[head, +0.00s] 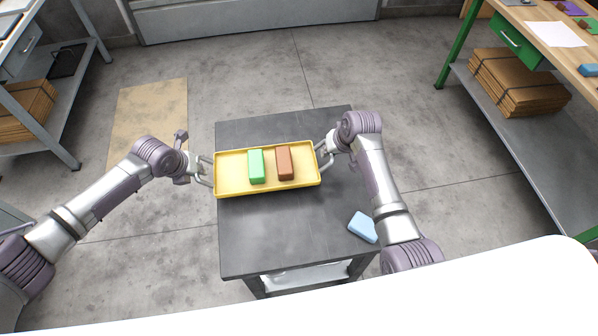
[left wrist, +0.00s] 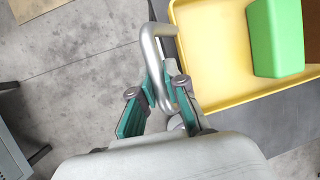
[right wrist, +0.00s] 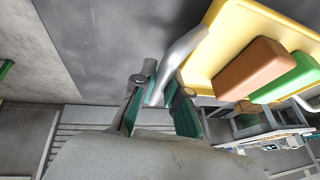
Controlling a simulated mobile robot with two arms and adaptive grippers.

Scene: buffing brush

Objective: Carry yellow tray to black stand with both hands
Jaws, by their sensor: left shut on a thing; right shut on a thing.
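The yellow tray (head: 236,183) is over the black stand (head: 290,225) in the head view. I cannot tell whether it rests on the top or hangs just above it. A green block (head: 256,166) and a brown block (head: 285,163) lie in the tray. My left gripper (head: 201,170) is shut on the tray's left metal handle, which shows in the left wrist view (left wrist: 152,55). My right gripper (head: 327,151) is shut on the right handle, seen in the right wrist view (right wrist: 176,62). The tray looks roughly level.
A light blue block (head: 363,227) lies on the stand's front right part. A workbench with a green frame (head: 460,45) stands at the right, with cardboard (head: 515,85) on its shelf. A grey rack (head: 75,60) stands at the left. A flat brown sheet (head: 148,115) lies on the floor.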

